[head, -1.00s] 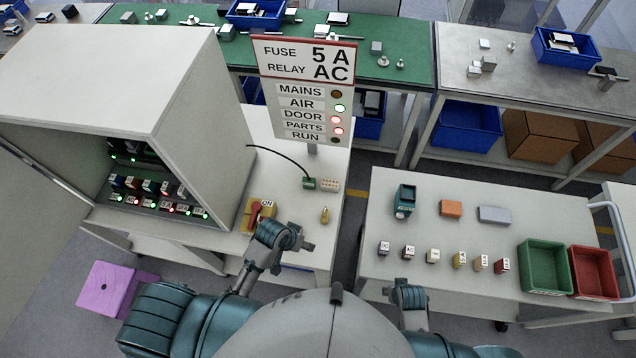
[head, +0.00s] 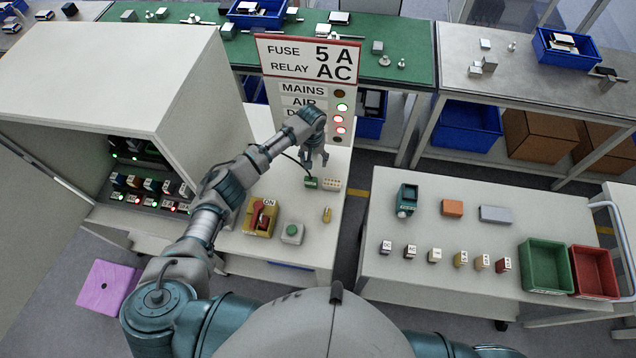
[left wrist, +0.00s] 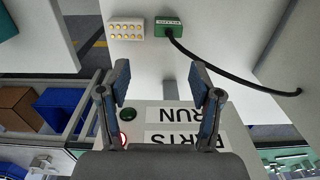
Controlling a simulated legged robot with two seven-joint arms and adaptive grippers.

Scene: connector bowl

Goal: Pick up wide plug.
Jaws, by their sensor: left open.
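The wide plug appears to be the green connector (head: 311,183) on the back of the left bench top, with a black cable running from it. It also shows at the top of the left wrist view (left wrist: 169,27). A pale block with rows of contacts (head: 331,184) lies just to its right. My left gripper (head: 317,163) is above and behind the plug, fingers pointing down. In the left wrist view my left gripper (left wrist: 160,80) is open and empty, apart from the plug. My right gripper is out of view.
The sign panel (head: 307,60) stands close behind my left gripper. The open cabinet (head: 150,100) is to the left. A red switch (head: 262,218), a green button (head: 292,232) and a small yellow piece (head: 327,214) lie nearer on the bench.

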